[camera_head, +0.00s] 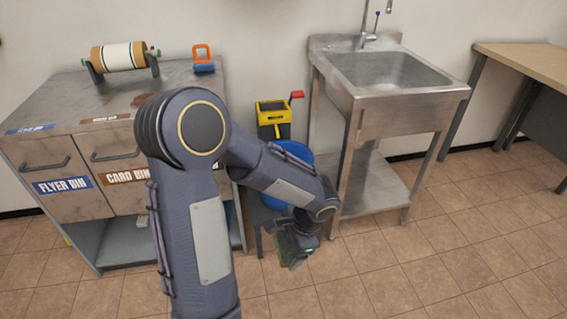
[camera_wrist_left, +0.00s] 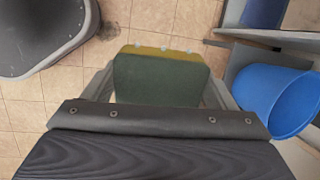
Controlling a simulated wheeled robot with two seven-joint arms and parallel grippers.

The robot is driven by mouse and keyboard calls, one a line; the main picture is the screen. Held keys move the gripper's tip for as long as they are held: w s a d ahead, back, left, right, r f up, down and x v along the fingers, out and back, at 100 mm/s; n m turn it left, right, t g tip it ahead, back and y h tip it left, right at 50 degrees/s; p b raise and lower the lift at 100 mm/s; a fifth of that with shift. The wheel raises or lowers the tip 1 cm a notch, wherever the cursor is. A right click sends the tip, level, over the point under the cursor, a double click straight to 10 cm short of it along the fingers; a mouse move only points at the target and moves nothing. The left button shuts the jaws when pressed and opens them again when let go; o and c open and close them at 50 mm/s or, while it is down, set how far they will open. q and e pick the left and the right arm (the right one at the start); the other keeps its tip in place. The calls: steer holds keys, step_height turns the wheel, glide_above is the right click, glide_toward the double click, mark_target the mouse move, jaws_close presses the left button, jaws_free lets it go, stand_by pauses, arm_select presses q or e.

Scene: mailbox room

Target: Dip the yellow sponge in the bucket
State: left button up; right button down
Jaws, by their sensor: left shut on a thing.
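The yellow sponge (camera_wrist_left: 155,80) is between the two fingers of my left gripper (camera_wrist_left: 157,92) in the left wrist view. Its dark green side faces the camera, and a yellow strip shows along its far edge. In the head view my left gripper (camera_head: 298,243) is low over the floor, shut on the sponge (camera_head: 287,252), which shows small and dark there. The blue bucket (camera_head: 299,150) stands behind my left arm, partly hidden by it. In the left wrist view the bucket (camera_wrist_left: 275,100) is to the right of the gripper, apart from the sponge. My right gripper is not in view.
A yellow and black device with a red handle (camera_head: 273,115) is at the bucket's back. A metal sink stand (camera_head: 390,95) is to the right. A bin cabinet (camera_head: 70,150) with a paper roll (camera_head: 118,56) is to the left. Tiled floor (camera_head: 440,260) is clear at front right.

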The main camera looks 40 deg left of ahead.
mark_target(289, 252)
arm_select(q)
steer(key=shift+f, duration=0.15)
step_height(289, 252, down, 7)
steer(key=b, duration=0.6)
stand_by(0.4)
stand_by(2.0)
step_height(289, 252, up, 4)
steer(key=p, duration=0.3)
stand_by(0.5)
steer(key=shift+w, duration=0.1)
stand_by(0.6)
